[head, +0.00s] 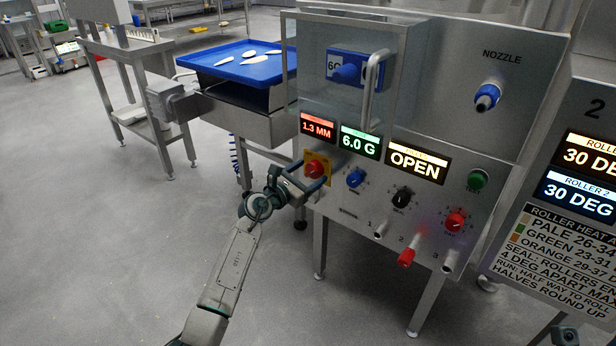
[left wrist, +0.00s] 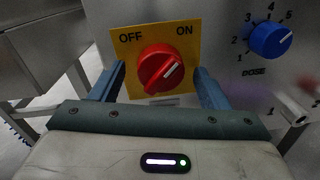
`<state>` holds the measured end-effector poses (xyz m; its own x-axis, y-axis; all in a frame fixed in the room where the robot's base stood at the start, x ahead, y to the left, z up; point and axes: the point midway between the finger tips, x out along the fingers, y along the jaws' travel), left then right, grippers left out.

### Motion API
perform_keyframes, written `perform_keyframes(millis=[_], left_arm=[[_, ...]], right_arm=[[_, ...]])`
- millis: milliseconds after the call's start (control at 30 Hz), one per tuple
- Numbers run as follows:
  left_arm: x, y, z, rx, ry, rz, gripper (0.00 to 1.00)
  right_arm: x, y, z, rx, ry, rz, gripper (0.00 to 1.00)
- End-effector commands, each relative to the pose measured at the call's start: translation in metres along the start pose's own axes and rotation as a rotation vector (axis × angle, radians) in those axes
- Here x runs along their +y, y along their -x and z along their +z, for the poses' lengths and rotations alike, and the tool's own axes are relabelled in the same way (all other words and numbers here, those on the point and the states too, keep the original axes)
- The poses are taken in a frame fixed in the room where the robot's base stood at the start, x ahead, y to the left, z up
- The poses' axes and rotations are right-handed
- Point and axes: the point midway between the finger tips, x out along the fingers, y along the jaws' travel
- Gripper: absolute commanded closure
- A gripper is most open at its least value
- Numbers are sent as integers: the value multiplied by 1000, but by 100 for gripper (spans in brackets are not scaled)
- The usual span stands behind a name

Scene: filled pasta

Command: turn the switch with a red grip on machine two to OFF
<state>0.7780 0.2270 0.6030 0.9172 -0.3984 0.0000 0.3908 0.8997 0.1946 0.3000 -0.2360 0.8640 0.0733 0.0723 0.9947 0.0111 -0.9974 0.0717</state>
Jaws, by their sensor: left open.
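The switch is a red round grip (head: 315,168) on a yellow plate, low on the left of the steel machine marked NOZZLE. In the left wrist view the red grip (left wrist: 160,70) sits between the words OFF at left and ON at right. Its white pointer mark aims up and right, toward ON. My left gripper (head: 311,176) is at the plate, its jaws open. In the left wrist view its two blue fingers (left wrist: 160,78) stand one on each side of the grip, with gaps visible. My right gripper's fingers are not seen.
A blue dose knob (head: 355,179) sits just right of the switch. A black knob (head: 402,197), a red knob (head: 455,220) and levers follow rightward. A machine marked 2 (head: 594,108) stands at far right. A blue tray (head: 238,72) is at back left. Floor at left is clear.

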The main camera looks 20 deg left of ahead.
Motion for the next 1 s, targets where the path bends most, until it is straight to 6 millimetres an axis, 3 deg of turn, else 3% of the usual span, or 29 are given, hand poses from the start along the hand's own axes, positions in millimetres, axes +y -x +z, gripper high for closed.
perform_keyframes(millis=[267, 500, 1000], left_arm=[[0, -2, 0, 1, 0, 0, 31], [0, -2, 0, 1, 0, 0, 74], [0, -2, 3, -6, 120, -1, 75]], right_arm=[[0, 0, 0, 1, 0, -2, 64], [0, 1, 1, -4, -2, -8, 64], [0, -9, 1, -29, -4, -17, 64]])
